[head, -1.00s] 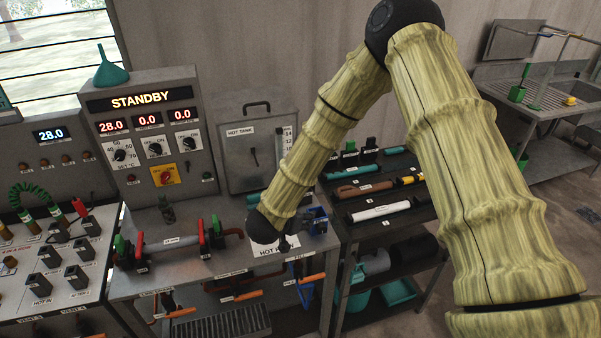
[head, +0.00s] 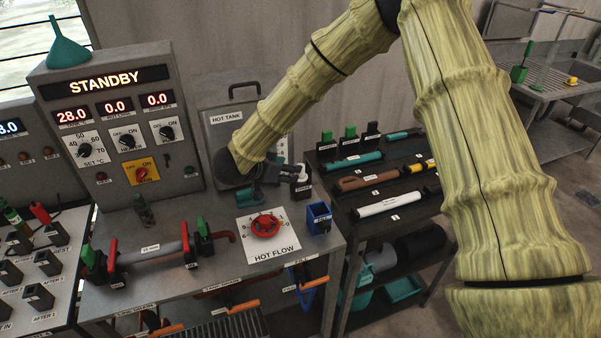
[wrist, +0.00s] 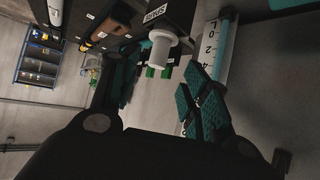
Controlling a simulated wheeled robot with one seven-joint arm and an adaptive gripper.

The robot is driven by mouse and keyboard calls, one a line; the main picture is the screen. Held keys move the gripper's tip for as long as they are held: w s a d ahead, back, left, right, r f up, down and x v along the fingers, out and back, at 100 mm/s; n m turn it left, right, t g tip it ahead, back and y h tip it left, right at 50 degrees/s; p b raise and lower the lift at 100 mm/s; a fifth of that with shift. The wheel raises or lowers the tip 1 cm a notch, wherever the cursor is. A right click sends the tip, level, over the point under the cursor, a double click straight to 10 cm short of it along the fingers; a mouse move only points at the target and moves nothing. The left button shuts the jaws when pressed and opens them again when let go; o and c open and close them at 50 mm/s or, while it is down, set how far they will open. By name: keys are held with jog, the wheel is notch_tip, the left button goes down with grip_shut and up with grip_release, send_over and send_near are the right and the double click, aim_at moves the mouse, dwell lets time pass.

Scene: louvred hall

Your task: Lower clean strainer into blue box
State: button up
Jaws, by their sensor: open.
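The strainer is a white ribbed cylinder, in the wrist view (wrist: 165,47), sticking out of a black block labelled SPARE (wrist: 168,14). In the head view the strainer (head: 288,172) is a small pale piece beside that block (head: 302,187). My gripper (head: 262,187) is open, with teal pads. In the wrist view its fingers (wrist: 160,68) stand on either side of the strainer's free end, and no grip shows. The small open blue box (head: 319,218) stands on the bench, right of the HOT FLOW plate and in front of the block. Its inside is mostly hidden.
A red valve wheel (head: 265,225) sits on the white HOT FLOW plate. A clamped pipe (head: 150,256) lies to its left. The hot tank (head: 222,105) stands behind my gripper. A dark rack (head: 375,170) with cylinders stands right of the bench.

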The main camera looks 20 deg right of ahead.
aim_at(300, 177)
jog(key=shift+b+x, duration=0.8)
jog(key=shift+x, duration=3.45)
jog(key=shift+s+p, duration=0.1)
jog(key=shift+p, duration=0.3)
grip_shut()
